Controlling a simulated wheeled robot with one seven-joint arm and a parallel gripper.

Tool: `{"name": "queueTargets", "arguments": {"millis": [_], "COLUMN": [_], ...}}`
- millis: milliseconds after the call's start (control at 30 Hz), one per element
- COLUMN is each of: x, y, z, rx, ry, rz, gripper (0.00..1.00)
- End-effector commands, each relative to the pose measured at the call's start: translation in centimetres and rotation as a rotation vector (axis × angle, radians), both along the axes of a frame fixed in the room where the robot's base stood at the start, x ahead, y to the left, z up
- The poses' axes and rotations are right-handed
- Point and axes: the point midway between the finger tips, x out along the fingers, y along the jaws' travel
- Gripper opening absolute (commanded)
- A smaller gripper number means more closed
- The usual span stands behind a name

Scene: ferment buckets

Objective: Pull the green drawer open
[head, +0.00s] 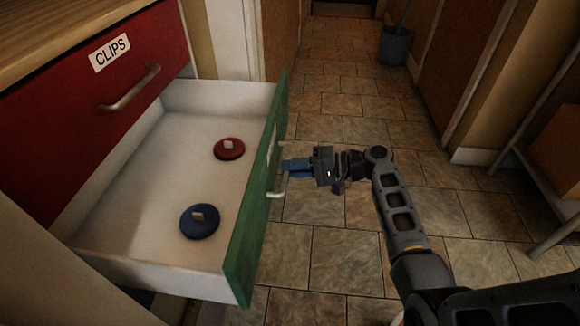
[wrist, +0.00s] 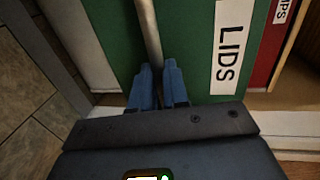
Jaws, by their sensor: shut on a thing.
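The green drawer (head: 262,190) stands well out from the cabinet, and its white inside shows in the head view. Its green front also shows in the wrist view (wrist: 190,40), with a white label reading LIDS (wrist: 229,45). Its metal handle (head: 275,192) is on the outer side of the front. My gripper (head: 290,167) is at the handle; in the wrist view its blue fingers (wrist: 159,88) are shut around the handle bar (wrist: 150,35). A red lid (head: 229,149) and a blue lid (head: 199,221) lie inside the drawer, apart from each other.
A red drawer (head: 100,95) labelled CLIPS is shut, above and left of the green one, under a wooden top (head: 50,30). Tiled floor (head: 340,240) is free to the right of the drawer. A bucket (head: 395,45) stands far back. A shelf frame (head: 550,130) stands at the right.

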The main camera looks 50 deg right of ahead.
Motion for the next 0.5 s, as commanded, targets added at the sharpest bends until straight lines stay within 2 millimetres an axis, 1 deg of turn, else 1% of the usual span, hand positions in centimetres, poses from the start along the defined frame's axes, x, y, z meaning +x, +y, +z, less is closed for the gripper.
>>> {"name": "queueTargets", "arguments": {"millis": [133, 167, 200, 400, 500], "x": [-0.01, -0.02, -0.01, 0.01, 0.02], "y": [-0.06, -0.06, -0.06, -0.03, -0.02], "z": [-0.08, -0.09, -0.08, -0.04, -0.03], "rx": [-0.001, -0.001, -0.001, -0.001, -0.001], "ry": [0.002, 0.002, 0.002, 0.001, 0.001], "rz": [-0.002, -0.002, -0.002, -0.001, -0.001], "gripper": [0.00, 0.17, 0.21, 0.40, 0.40]}}
